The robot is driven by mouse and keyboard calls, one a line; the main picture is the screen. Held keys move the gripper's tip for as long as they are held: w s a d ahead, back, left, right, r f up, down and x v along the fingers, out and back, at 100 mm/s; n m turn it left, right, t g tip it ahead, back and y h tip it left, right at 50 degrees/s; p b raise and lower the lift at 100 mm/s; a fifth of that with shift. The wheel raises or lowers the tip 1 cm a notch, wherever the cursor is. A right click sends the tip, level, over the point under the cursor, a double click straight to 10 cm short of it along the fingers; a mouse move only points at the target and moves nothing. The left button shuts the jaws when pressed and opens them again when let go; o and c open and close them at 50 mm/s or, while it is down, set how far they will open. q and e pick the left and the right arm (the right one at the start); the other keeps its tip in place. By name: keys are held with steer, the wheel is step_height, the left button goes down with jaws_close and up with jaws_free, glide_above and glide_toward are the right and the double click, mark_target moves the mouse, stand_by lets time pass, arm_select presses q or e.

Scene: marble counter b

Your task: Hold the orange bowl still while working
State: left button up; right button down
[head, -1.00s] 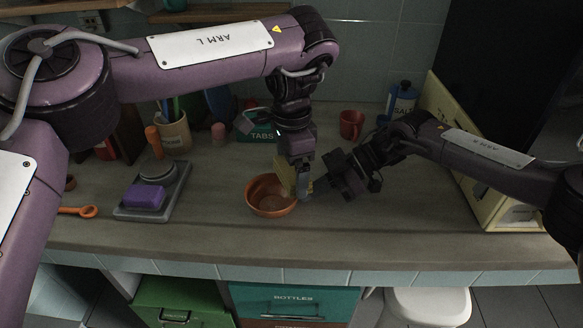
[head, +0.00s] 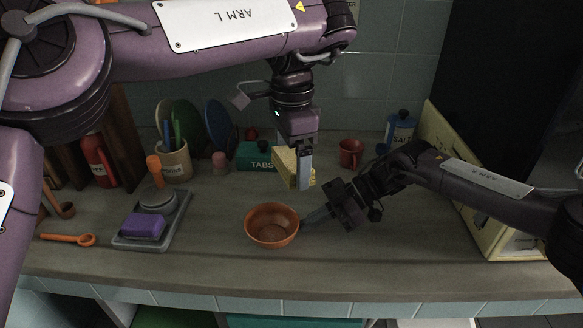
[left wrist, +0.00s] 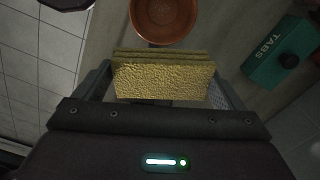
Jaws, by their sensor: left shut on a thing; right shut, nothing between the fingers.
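The orange bowl (head: 272,237) stands upright on the counter; in the left wrist view it shows at the top (left wrist: 163,18). My left gripper (head: 305,184) is shut on a yellow sponge (head: 285,163) and holds it above and behind the bowl, apart from it. The sponge fills the space between the fingers in the left wrist view (left wrist: 162,82). My right gripper (head: 312,217) is shut and empty, its fingertips at the bowl's right rim. I cannot tell whether they touch it.
A grey tray (head: 170,225) with a purple block (head: 144,226) lies left of the bowl. The counter in front of the bowl is clear.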

arm_select(q)
steer(key=shift+r, duration=0.25)
steer(key=a, duration=0.5)
arm_select(e)
steer(key=c, duration=1.7)
jaws_free()
